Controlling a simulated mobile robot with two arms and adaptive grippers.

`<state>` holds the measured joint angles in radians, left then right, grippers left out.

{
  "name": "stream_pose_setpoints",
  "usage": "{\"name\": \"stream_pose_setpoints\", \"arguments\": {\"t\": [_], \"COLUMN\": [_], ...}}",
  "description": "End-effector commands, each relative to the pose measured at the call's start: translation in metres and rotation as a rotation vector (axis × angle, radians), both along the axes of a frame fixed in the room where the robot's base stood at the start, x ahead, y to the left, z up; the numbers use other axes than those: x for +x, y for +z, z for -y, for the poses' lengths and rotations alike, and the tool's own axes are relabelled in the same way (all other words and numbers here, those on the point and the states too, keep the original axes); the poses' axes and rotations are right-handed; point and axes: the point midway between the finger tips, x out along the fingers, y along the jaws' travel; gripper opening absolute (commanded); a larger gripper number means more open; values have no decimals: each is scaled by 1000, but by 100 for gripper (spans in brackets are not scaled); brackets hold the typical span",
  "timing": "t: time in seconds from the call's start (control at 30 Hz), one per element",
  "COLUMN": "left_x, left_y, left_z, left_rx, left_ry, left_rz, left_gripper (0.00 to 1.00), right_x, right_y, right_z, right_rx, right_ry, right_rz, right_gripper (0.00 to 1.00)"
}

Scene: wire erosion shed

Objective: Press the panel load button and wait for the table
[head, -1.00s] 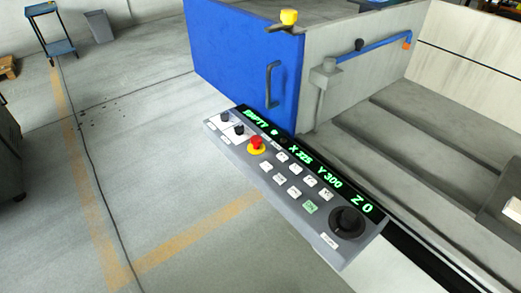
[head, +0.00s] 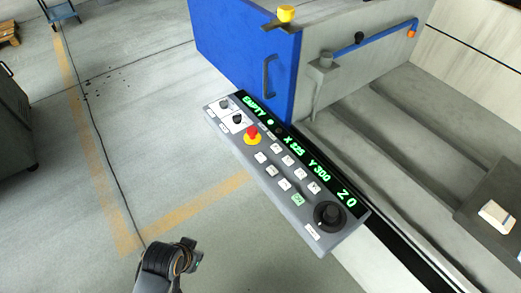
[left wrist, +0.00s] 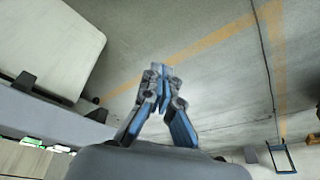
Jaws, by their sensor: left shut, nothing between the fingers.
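The grey control panel (head: 268,183) juts out from the machine in the middle of the head view. Its green display (head: 293,142) reads EMPTY, X 325, Y 300, Z 0. Several small white buttons and one green button (head: 298,199) sit below the display; their labels are too small to read. A red stop knob (head: 252,133) and a large black dial (head: 329,215) are also on it. My left arm shows at the bottom of the head view, below and left of the panel, apart from it. My left gripper (left wrist: 160,72) is shut and empty. My right gripper is out of view.
The blue machine door (head: 235,45) stands behind the panel. The grey machine basin (head: 400,130) is at right, with a small white block (head: 496,216) on a dark plate. A blue trolley (head: 62,12) stands far left.

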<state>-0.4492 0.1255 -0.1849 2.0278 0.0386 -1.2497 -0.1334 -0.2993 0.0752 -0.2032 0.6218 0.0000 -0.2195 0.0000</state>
Motion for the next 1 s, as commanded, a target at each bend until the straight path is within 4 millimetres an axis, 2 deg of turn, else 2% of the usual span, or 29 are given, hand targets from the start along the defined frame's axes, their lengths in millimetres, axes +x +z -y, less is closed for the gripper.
{"name": "stream_pose_setpoints", "arguments": {"t": [0.03,0.1,0.2,0.3,0.5,0.7,0.83,1.0], "left_x": [11,25,50,78,136,194,232,274], "left_y": [31,60,94,118,143,154,159,167], "left_z": [8,22,48,80,140,177,184,180], "left_rx": [-3,-2,10,46,199,445,639,868], "left_ry": [-59,-167,-380,-644,-1205,-1697,-1963,-2202], "left_rz": [34,78,160,265,493,695,789,853], "left_gripper": [0,0,0,0,0,0,0,0], "right_x": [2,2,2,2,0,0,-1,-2], "right_y": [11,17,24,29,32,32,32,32], "right_z": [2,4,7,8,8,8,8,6], "right_rx": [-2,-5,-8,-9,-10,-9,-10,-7], "right_ry": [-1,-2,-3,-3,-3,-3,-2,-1], "right_rz": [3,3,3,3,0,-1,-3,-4], "right_gripper": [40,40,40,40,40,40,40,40]}}
